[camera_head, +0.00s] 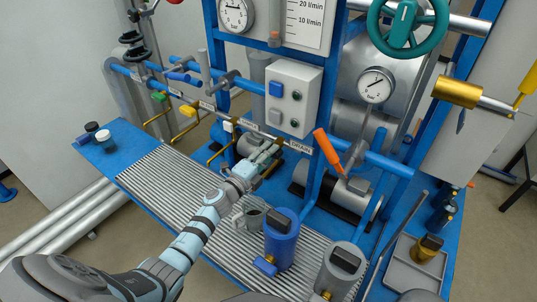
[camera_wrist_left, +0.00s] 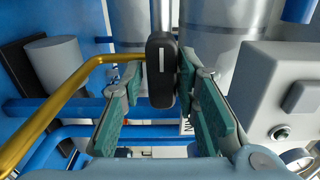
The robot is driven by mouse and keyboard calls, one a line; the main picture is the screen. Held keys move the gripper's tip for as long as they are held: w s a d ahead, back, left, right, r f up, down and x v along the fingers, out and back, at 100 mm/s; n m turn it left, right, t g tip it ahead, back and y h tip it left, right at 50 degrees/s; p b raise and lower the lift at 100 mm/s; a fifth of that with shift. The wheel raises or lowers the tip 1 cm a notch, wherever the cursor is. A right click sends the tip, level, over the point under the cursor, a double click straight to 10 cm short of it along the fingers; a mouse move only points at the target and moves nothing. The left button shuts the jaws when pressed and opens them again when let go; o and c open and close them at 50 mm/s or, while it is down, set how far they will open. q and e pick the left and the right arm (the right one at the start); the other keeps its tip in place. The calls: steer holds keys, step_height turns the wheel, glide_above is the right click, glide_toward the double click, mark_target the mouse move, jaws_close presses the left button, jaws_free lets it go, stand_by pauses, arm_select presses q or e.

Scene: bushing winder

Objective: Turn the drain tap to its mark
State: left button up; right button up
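The drain tap shows in the left wrist view as a black handle (camera_wrist_left: 162,70) with a white line along it, and a brass pipe (camera_wrist_left: 65,90) bends down at its left. In the head view a "DRAIN" label (camera_head: 299,146) is on the blue rail, and my left gripper (camera_head: 268,157) is just below and left of it, largely hiding the tap. In the left wrist view my left gripper's green-padded fingers (camera_wrist_left: 160,82) are apart, one on each side of the handle. Whether either finger touches it is unclear. My right gripper is not in view.
Taps with green (camera_head: 158,97), yellow (camera_head: 187,111) and white (camera_head: 228,126) handles line the rail at left. A control box (camera_head: 292,97) is above my left gripper. A metal mug (camera_head: 249,216) and a blue canister (camera_head: 281,240) stand on the ribbed grate (camera_head: 172,190).

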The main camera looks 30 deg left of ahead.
arm_select(q)
steer(key=shift+o, duration=0.7)
steer(key=shift+r, duration=0.1)
steer(key=s+a, duration=0.1)
steer(key=s, duration=1)
steer(key=shift+s+a, duration=0.3)
steer(key=shift+s, duration=0.1)
